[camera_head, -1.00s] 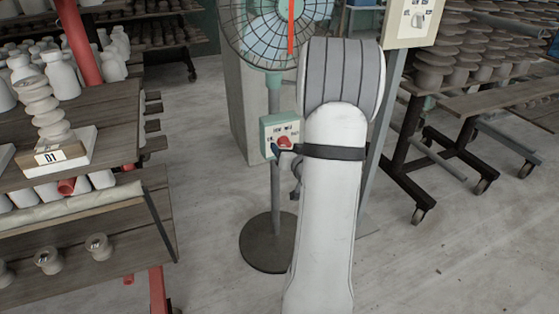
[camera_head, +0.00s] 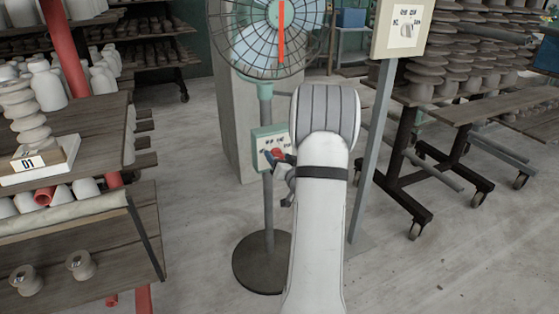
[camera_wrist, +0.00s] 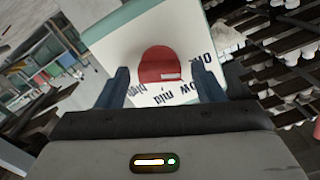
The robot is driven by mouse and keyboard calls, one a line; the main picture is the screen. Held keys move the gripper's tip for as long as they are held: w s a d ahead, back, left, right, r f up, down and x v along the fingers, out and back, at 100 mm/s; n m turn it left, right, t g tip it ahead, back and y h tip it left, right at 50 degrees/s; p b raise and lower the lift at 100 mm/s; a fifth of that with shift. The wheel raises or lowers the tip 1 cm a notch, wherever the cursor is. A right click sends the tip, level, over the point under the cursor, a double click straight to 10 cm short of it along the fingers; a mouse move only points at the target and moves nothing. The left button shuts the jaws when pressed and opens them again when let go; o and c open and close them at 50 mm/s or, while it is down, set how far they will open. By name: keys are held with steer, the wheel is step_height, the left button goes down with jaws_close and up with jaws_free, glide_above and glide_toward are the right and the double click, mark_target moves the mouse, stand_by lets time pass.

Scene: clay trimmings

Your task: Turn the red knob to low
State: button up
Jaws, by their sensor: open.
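The red knob (camera_head: 277,153) is on the pale front of a green-edged control box (camera_head: 257,148) on the fan's pole. In the wrist view the round knob (camera_wrist: 158,62) has a short white mark near its lower right edge. Black labels reading Off, low, mid and high curve around it, upside down. My gripper (camera_wrist: 162,84) is open, with one blue-grey finger on each side of the knob. Gaps show between the fingers and the knob in the picture; contact is not clear. In the head view my gripper (camera_head: 275,160) is at the box, partly hidden by my arm.
A caged fan (camera_head: 235,45) tops the pole, with a round dark base (camera_head: 260,262) on the floor. A second panel with a pale knob (camera_head: 407,30) stands on a post at right. Shelves of clay ware (camera_head: 100,130) stand left; wheeled racks (camera_head: 420,150) stand right.

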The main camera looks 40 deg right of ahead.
steer(key=c, duration=0.9)
steer(key=shift+a, duration=0.2)
steer(key=shift+c, duration=0.4)
steer(key=shift+d, duration=0.15)
steer(key=shift+m, duration=0.4)
steer(key=m+p, duration=0.1)
steer(key=m, duration=0.1)
steer(key=shift+d+m, duration=0.1)
steer(key=shift+m, duration=0.3)
steer(key=m+p, duration=0.2)
steer(key=m, duration=0.3)
